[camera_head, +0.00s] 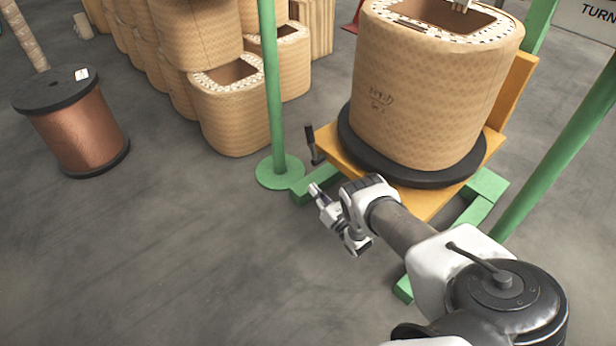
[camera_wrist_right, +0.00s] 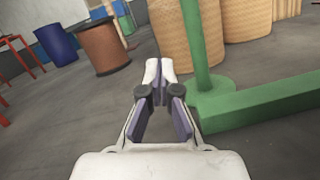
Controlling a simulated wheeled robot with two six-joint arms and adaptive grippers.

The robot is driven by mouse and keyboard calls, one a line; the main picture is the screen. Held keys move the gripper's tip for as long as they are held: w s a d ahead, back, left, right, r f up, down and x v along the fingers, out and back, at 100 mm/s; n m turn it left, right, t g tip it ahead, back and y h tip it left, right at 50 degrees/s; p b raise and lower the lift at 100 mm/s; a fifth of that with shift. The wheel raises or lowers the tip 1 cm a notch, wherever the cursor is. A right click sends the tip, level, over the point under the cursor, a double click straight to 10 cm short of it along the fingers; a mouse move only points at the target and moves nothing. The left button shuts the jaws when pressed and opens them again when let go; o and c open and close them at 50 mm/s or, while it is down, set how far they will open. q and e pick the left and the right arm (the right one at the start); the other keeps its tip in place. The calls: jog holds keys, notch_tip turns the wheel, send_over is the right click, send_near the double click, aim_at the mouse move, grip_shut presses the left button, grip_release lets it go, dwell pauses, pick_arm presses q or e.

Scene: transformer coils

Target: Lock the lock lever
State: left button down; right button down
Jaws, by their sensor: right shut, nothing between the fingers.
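The lock lever (camera_head: 311,145) is a small black handle standing near the left corner of the yellow platform (camera_head: 335,150) in the head view. My right gripper (camera_head: 314,190) is just below and in front of it, pointing left, apart from the lever. Its fingertips meet in the right wrist view (camera_wrist_right: 158,67), with nothing between them. The lever cannot be made out in the right wrist view. My left gripper is not in view.
A large tan coil (camera_head: 435,90) stands on a black round base (camera_head: 410,170) on the platform. A green post (camera_head: 271,90) with a round foot stands left of the lever. Green base beams (camera_wrist_right: 260,108) lie low beside my gripper. A copper spool (camera_head: 80,130) is far left; the floor between is clear.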

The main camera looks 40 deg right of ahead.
jog(key=s+a+r+m+g+h+p, duration=0.1)
jog(key=s+a+r+m+g+p, duration=0.1)
jog(key=a+r+m+g+p, duration=0.45)
jog(key=s+a+r+m+g+p, duration=0.1)
jog(key=s+a+r+m+p, duration=0.15)
jog(key=r+m+p, duration=0.7)
jog(key=s+a+r+m+g+p, duration=0.3)
jog(key=s+r+m+p, duration=0.1)
jog(key=s+r+p, duration=0.2)
jog(key=s+a+r+m+g+p, duration=0.3)
jog(key=s+r+p, duration=0.4)
jog(key=p, duration=0.3)
jog(key=shift+s+a+r+m+g+y, duration=0.2)
jog(key=shift+a+r+m+g+y, duration=0.15)
jog(key=shift+a+m, duration=0.45)
jog(key=shift+w+d+p, duration=0.1)
jog(key=shift+d+p, duration=0.1)
jog(key=shift+p, duration=0.1)
